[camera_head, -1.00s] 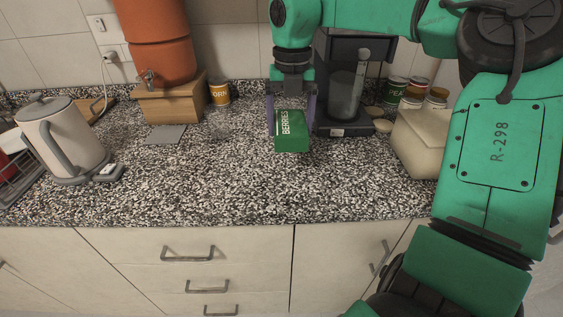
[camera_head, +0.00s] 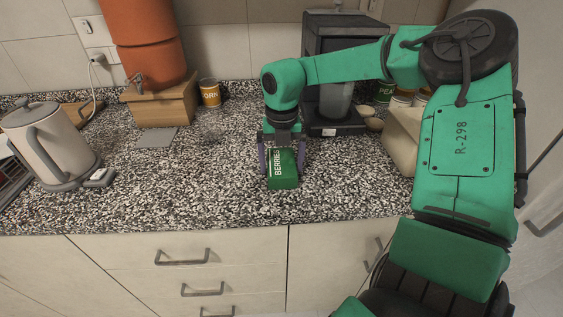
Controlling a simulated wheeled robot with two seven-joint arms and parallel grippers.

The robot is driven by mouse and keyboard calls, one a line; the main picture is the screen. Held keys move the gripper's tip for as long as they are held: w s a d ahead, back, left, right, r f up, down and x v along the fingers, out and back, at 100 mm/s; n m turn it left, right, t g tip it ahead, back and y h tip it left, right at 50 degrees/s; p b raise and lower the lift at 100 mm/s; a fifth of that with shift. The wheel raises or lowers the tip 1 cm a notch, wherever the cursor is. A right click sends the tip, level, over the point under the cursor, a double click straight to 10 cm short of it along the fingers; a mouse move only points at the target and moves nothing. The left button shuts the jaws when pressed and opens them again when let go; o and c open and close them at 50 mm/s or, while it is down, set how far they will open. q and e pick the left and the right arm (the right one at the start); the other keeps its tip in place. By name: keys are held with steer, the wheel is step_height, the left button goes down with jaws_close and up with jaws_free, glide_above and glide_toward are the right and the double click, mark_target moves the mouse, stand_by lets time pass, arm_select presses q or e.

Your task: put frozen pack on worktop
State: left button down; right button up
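The frozen pack (camera_head: 284,178) is a small green box with "BERRIES" in white on its side. It is upright between the fingers of my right gripper (camera_head: 281,160), which points down and is shut on it. The pack is low over the front middle of the speckled worktop (camera_head: 210,190). I cannot tell whether its underside touches the surface. The gripper hides its top. My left gripper is not in view.
A black coffee machine (camera_head: 318,60) stands behind my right gripper, with several cans (camera_head: 384,92) and a beige block (camera_head: 402,138) to its right. A kettle (camera_head: 50,145) and a wooden stand (camera_head: 160,105) are at the left. The worktop left of the pack is clear.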

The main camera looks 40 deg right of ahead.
mark_target(282, 162)
steer(key=shift+r, duration=0.1)
step_height(282, 162, up, 12)
stand_by(0.5)
